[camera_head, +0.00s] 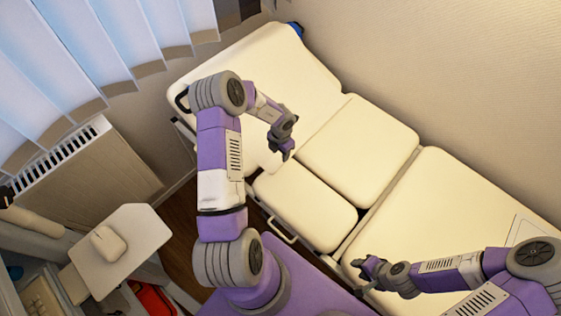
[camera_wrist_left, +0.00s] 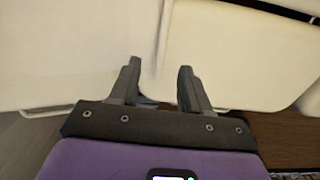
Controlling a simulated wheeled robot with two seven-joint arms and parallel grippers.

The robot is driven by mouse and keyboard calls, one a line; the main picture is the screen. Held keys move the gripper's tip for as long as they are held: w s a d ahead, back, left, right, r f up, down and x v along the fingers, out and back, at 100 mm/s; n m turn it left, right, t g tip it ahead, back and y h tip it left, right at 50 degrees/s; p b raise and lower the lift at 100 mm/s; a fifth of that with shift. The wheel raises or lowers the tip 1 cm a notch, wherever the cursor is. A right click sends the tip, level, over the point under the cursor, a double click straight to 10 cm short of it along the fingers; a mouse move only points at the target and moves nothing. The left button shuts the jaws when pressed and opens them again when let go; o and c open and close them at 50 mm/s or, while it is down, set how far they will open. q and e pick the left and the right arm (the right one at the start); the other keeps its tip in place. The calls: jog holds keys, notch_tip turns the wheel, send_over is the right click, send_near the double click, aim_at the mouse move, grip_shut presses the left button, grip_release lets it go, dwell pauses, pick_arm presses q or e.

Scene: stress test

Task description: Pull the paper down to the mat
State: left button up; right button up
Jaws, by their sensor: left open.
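A cream padded couch (camera_head: 405,215) runs diagonally across the head view in several sections. Its upper section (camera_head: 285,70) has a pale, smooth surface; I cannot tell whether paper covers it. A clear-edged mat is hard to make out; a faint thin outline (camera_head: 524,230) lies on the lower right section. My left gripper (camera_head: 283,152) is over the couch near the joint between the upper and middle sections. In the left wrist view its fingers (camera_wrist_left: 158,78) are apart, with nothing between them and pale padding beyond. My right gripper (camera_head: 364,270) is at the near edge of the lower section.
A small blue item (camera_head: 297,28) sits at the couch's head end. A metal handle (camera_head: 282,230) sticks out from its near side.

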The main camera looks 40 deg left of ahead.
aim_at(280, 163)
pick_arm(q)
jog(key=shift+w+a+n, duration=0.1)
jog(key=shift+n, duration=0.2)
jog(key=shift+f, duration=0.45)
notch_tip(280, 163, down, 6)
jog(key=shift+f+b, duration=0.25)
jog(key=shift+b, duration=0.45)
grip_shut()
